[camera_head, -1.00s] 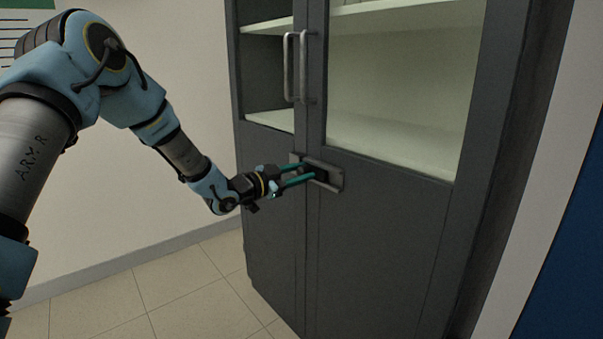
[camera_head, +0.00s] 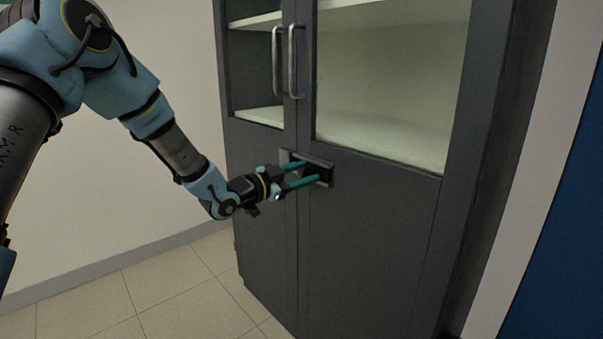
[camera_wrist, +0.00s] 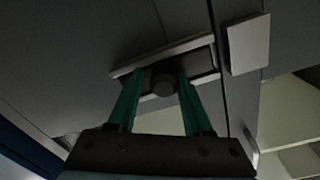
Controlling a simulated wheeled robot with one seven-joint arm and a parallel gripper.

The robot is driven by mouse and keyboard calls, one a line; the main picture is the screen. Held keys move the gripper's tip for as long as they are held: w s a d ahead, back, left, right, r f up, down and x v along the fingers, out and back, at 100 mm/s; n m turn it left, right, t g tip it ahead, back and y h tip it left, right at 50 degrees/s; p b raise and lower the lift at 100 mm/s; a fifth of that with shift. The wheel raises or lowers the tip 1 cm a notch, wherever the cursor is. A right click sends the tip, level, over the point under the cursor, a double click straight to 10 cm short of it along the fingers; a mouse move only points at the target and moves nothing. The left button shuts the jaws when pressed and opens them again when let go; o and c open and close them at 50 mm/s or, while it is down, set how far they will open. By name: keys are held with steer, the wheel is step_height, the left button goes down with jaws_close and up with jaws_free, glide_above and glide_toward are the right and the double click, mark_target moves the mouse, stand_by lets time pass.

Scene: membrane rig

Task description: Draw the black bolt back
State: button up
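The black bolt's round knob (camera_wrist: 163,82) sits in a slotted metal guide plate (camera_wrist: 203,45) on the dark grey cabinet front. My gripper (camera_wrist: 160,76) has two teal fingers, spread apart, one on each side of the knob. Narrow gaps seem to show between the knob and both fingers. In the head view my gripper (camera_head: 312,171) reaches the guide plate (camera_head: 326,167) from the left. There the fingers partly hide the bolt, and only a dark patch shows near their tips.
The grey cabinet (camera_head: 370,240) has two upright bar handles (camera_head: 293,62) above the bolt and glass panes with pale shelves (camera_head: 385,130) behind. A separate flat light plate (camera_wrist: 248,45) stands beside the guide in the wrist view. Tiled floor (camera_head: 180,290) lies open at left.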

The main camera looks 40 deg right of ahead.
steer(key=o, duration=0.3)
steer(key=shift+o, duration=0.2)
steer(key=w+a, duration=0.1)
steer(key=a, duration=0.9)
steer(key=shift+a, duration=0.35)
